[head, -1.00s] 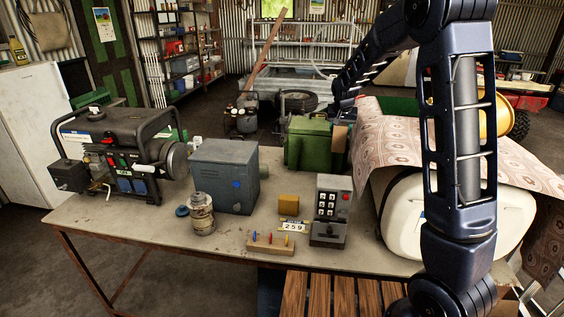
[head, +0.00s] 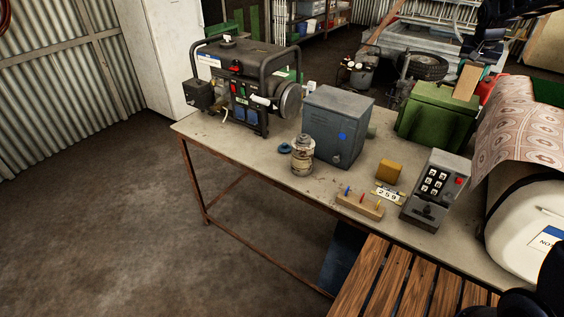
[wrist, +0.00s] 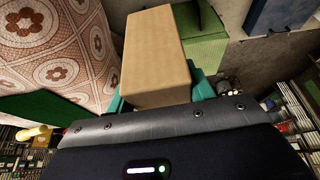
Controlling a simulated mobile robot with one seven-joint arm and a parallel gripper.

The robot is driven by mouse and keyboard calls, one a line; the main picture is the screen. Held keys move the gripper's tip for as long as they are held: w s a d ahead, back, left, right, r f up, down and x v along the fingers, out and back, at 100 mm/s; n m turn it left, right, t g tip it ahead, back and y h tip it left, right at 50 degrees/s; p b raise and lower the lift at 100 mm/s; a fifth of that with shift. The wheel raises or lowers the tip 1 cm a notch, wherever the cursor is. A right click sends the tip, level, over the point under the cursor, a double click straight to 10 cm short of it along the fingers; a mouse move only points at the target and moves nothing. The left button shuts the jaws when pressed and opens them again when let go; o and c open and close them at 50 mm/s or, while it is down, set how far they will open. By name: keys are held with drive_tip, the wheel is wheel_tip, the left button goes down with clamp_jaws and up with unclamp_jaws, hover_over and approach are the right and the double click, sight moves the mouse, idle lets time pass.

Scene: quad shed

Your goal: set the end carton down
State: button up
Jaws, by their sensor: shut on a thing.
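A plain tan carton (head: 467,81) hangs tilted from my gripper (head: 484,52) at the upper right of the head view, in front of or above the green box (head: 434,118). In the wrist view the carton (wrist: 155,58) fills the upper middle. The teal fingers of my gripper (wrist: 160,92) show on both sides of its near end, shut on it. The green box (wrist: 198,45) lies behind the carton there. I cannot tell whether the carton touches the box.
The workbench (head: 285,180) holds a generator (head: 245,85), grey box (head: 337,127), jar (head: 303,155), keypad device (head: 435,190), yellow block (head: 389,171) and peg block (head: 360,205). A patterned cloth (head: 520,130) and white container (head: 530,220) crowd the right. Some bench surface is bare.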

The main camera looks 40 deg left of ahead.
drive_tip(key=s+a+n+y, duration=0.15)
drive_tip(key=s+a, duration=0.25)
drive_tip(key=a, duration=0.7)
drive_tip(key=s+a+n, duration=0.3)
drive_tip(key=s+a, duration=0.1)
drive_tip(key=a, duration=0.7)
drive_tip(key=s+a+n+y, duration=0.15)
drive_tip(key=s+a, duration=0.25)
drive_tip(key=a, duration=0.7)
drive_tip(key=s+a+n+g+y, duration=0.1)
drive_tip(key=s+a+n+g, duration=0.4)
drive_tip(key=s+a, duration=2.05)
drive_tip(key=f, duration=1)
drive_tip(key=f+n+t, duration=0.1)
drive_tip(key=f, duration=0.9)
drive_tip(key=f+n+t, duration=0.1)
drive_tip(key=f, duration=1)
drive_tip(key=shift+d, duration=0.35)
drive_tip(key=shift+f, duration=0.1)
drive_tip(key=o, duration=1)
drive_tip(key=shift+o, duration=0.2)
